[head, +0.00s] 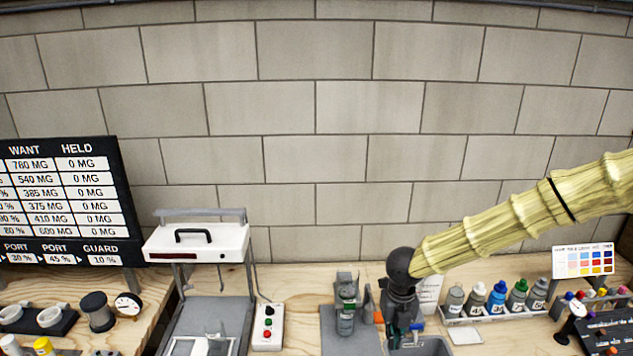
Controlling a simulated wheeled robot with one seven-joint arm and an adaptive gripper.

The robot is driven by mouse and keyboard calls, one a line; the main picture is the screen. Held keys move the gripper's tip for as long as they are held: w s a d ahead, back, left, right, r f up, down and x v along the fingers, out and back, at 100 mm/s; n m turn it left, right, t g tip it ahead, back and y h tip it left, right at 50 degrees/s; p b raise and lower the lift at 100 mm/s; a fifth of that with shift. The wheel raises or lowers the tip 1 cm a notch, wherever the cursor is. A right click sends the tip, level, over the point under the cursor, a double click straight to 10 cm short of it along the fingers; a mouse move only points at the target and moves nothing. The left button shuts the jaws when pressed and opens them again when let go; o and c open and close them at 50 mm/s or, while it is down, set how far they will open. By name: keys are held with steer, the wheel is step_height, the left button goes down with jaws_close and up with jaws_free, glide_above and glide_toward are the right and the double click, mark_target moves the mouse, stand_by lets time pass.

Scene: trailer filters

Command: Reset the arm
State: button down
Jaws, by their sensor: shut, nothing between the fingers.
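My arm, in a yellowish ribbed sleeve, comes in from the right edge of the head view and slopes down to the left. My gripper (393,338) hangs below a dark round wrist joint, pointing down at the wooden bench (300,283). It is over the left side of a grey tray (430,347) at the bottom edge. The gripper is shut and holds nothing. It is small and partly dark, so the fingertips are hard to make out.
A grey holder with a bottle (346,310) stands just left of my gripper. A rack of several bottles (490,300) is to its right. A white press-like machine (198,243), a button box (268,326) and a black sign (65,203) stand left. Open room lies above the bench.

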steer(key=s+d+f+n+t+h+b, duration=0.1)
steer(key=s+f+n+b, duration=0.2)
steer(key=s+f+n, duration=0.35)
steer(key=s+d+f+n+h+b, duration=0.1)
steer(key=s+d+f+n+b, duration=0.2)
steer(key=f, duration=0.7)
steer(key=s+f+n+t+h+b, duration=0.1)
steer(key=s+f+n+b, duration=0.1)
steer(key=s+f+n, duration=0.4)
steer(key=s+f+n+g+y+b, duration=0.1)
steer(key=s+f+n+b, duration=0.2)
steer(key=s+f+n, duration=0.4)
steer(key=s+f+n+g+y+b, duration=0.1)
steer(key=s+f+n+b, duration=0.3)
steer(key=s+f+n, duration=0.4)
steer(key=shift+s+a+n+y, duration=0.35)
steer(key=shift+s+n+y, duration=0.15)
steer(key=shift+s+n, duration=2.25)
steer(key=shift+s+m, duration=0.35)
steer(key=shift+m, duration=0.05)
